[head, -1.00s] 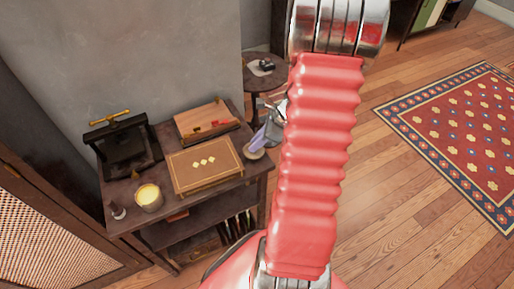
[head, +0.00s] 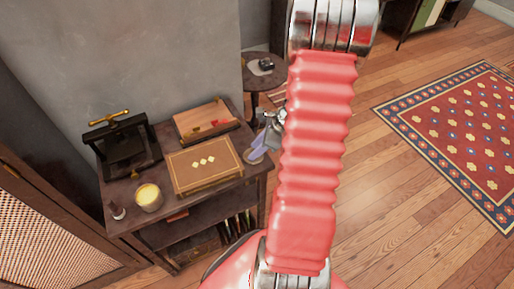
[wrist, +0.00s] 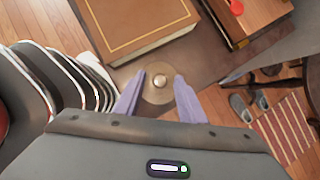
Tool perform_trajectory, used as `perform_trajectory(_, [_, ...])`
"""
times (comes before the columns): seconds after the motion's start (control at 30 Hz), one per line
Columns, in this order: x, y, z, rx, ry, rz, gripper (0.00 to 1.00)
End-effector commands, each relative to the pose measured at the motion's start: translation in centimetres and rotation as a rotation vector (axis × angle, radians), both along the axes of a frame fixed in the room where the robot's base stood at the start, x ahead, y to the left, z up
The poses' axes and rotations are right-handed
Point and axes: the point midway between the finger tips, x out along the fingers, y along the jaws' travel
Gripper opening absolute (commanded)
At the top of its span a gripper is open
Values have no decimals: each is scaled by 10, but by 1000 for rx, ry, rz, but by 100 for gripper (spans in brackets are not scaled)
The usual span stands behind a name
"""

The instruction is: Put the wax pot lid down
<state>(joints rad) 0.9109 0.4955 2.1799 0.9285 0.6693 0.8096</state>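The wax pot lid (wrist: 158,97) is a round tan disc with a shiny knob on top. My gripper (wrist: 158,91) has its two purple fingers on opposite sides of the disc, and they appear to touch its rim. In the head view, my gripper (head: 258,149) is at the right end of the dark side table (head: 259,170), and the fingers and arm hide most of the lid. I cannot tell whether the lid touches the tabletop. The wax pot (head: 148,197) stands uncovered at the table's front left, with yellow wax showing.
A brown book with gold trim (head: 203,165) lies just left of my gripper. Behind it is a wooden box (head: 205,120) with a red item on it. A black press (head: 127,150) stands at the back left. A small round table (head: 262,80) is beyond the right end.

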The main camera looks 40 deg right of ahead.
Motion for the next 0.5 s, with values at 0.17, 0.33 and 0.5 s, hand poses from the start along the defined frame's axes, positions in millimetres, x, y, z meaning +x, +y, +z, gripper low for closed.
perform_trajectory(0.17, [0,0,0,0,0,0,36])
perform_trajectory(0.33, [-1,-1,4,-1,-1,0,36])
perform_trajectory(0.5, [-7,-6,18,-2,-3,0,36])
